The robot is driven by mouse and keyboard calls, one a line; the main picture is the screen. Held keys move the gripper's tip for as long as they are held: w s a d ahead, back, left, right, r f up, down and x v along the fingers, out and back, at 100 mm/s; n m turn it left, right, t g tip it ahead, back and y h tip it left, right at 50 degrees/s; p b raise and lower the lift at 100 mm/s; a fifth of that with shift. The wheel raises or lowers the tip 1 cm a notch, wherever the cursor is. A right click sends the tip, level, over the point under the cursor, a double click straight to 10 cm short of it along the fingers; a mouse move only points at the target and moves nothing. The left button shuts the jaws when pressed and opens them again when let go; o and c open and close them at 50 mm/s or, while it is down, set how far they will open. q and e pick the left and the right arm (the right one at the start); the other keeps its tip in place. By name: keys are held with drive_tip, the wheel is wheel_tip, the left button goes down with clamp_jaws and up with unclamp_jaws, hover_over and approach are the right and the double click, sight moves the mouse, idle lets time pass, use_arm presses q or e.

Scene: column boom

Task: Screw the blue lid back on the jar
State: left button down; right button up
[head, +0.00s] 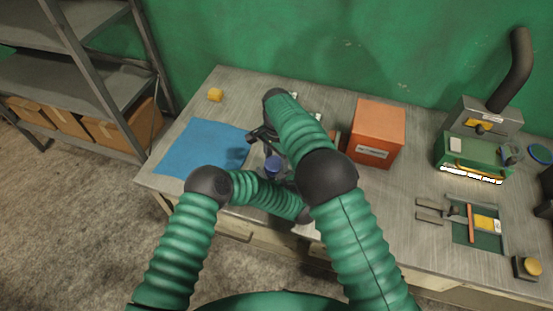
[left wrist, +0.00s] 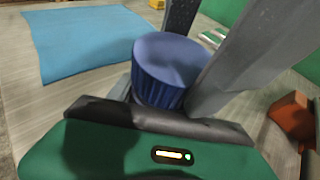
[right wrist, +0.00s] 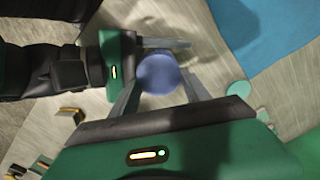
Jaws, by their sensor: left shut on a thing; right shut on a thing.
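The blue lid (head: 274,165) is a ribbed blue cap, seen between my arms. It shows large in the left wrist view (left wrist: 170,72) and from above in the right wrist view (right wrist: 158,74). My right gripper (right wrist: 160,76) comes down from above, with its grey fingers shut on opposite sides of the lid. My left gripper (right wrist: 160,46) reaches in from the side, lower down, and is shut at the jar beneath the lid. The jar body is almost wholly hidden by the lid and grippers. I cannot tell how far down the lid is seated.
An orange box (head: 377,133) stands close to the right of my right arm. A green machine (head: 473,157) and a tool holder (head: 475,225) are farther right. Shelving (head: 85,65) stands left.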

use_arm(q)
drive_tip(key=shift+w+d+r, duration=0.15)
drive_tip(key=shift+r, duration=0.25)
use_arm(e)
drive_tip(key=shift+s+f, duration=0.45)
drive_tip(key=shift+f, duration=0.4)
drive_tip(key=shift+r, duration=0.2)
use_arm(q)
drive_tip(key=shift+w+a+f, duration=0.1)
drive_tip(key=shift+w+a, duration=0.05)
drive_tip(key=shift+a, duration=0.1)
use_arm(e)
drive_tip(key=shift+s+r, duration=0.15)
drive_tip(key=shift+r, duration=0.05)
use_arm(q)
drive_tip(key=shift+d, duration=0.1)
use_arm(e)
drive_tip(key=shift+d+f, duration=0.25)
drive_tip(key=shift+f, duration=0.3)
idle(0.4)
drive_tip(key=o, duration=1)
use_arm(q)
drive_tip(key=shift+f, duration=0.2)
use_arm(e)
drive_tip(key=r, duration=0.3)
drive_tip(key=shift+w+r, duration=0.35)
drive_tip(key=shift+o, duration=0.3)
drive_tip(key=shift+s+r, duration=0.1)
drive_tip(key=shift+r, duration=0.25)
